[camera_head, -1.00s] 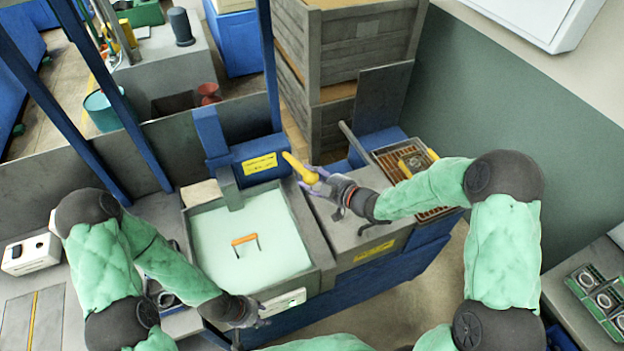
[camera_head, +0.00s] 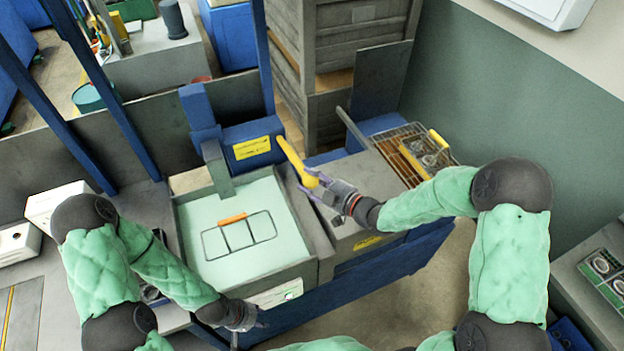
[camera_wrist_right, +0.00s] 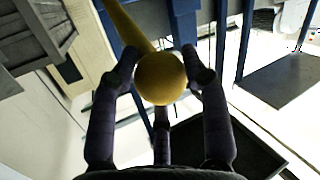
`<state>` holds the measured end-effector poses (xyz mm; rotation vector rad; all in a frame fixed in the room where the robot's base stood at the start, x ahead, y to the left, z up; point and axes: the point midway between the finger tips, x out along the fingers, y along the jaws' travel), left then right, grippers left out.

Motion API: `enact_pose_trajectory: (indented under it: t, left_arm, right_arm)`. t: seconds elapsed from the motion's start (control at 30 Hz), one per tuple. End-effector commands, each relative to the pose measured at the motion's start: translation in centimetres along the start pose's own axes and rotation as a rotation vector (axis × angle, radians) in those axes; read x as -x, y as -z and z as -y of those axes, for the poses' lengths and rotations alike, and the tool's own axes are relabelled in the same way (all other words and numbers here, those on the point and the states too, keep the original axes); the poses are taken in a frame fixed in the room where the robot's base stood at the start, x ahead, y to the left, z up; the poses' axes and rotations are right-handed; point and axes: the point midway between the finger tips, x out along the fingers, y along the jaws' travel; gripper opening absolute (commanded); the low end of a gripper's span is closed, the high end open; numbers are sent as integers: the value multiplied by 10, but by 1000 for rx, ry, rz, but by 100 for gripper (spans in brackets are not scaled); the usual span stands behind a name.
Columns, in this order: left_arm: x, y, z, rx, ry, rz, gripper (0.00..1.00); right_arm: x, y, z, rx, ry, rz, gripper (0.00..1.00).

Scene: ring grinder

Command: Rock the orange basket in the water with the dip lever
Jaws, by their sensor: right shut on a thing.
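The dip lever (camera_head: 291,158) is a yellow bar with a round knob (camera_wrist_right: 161,78). It comes out of the blue housing behind the water tank (camera_head: 310,270). My right gripper (camera_head: 318,188) is shut on the knob; in the right wrist view its dark fingers are around the yellow ball. The basket (camera_head: 239,236) shows in the pale green water as a thin dark wire frame with an orange handle (camera_head: 232,219). How deep its lower part sits is hidden. My left gripper (camera_head: 250,316) is low at the tank's front, apart from the lever; its finger opening is unclear.
A rack tray (camera_head: 405,158) with a yellow handle and metal rings stands right of the tank, beyond my right forearm. A blue post (camera_head: 263,60) rises behind the tank. White boxes (camera_head: 50,203) stand at the left. Wooden crates (camera_head: 345,50) are at the back.

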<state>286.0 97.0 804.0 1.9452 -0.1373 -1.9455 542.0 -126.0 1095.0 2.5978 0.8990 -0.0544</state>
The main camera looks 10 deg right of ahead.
Motion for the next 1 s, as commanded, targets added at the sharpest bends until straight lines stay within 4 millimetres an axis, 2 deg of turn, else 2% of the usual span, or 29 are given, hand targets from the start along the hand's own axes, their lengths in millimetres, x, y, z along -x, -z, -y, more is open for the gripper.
enact_pose_trajectory:
  t: [0.03, 0.27, 0.3, 0.33, 0.37, 0.77, 0.87, 1.0]
  left_arm:
    - [0, 0, 0, 0, 0, 0, 40]
    - [0, 0, 0, 0, 0, 0, 40]
    - [0, 0, 0, 0, 0, 0, 40]
    - [0, 0, 0, 0, 0, 0, 40]
    - [0, 0, 0, 0, 0, 0, 40]
    - [0, 0, 0, 0, 0, -1, 40]
    - [0, 0, 0, 0, 0, 0, 40]
    - [0, 0, 0, 0, 0, 0, 40]
  right_arm:
    - [0, -1, 5, -2, 11, 1, 0]
    - [0, 0, 5, -2, 11, 2, 0]
    - [0, 0, 5, -2, 10, 2, 57]
    - [0, 0, 4, -3, 10, 2, 65]
    - [0, 0, 4, -2, 9, 1, 69]
    - [4, 0, 0, -1, 1, 1, 69]
    - [15, 0, 0, -1, 0, 2, 69]
    - [40, 0, -1, -2, -2, 4, 69]
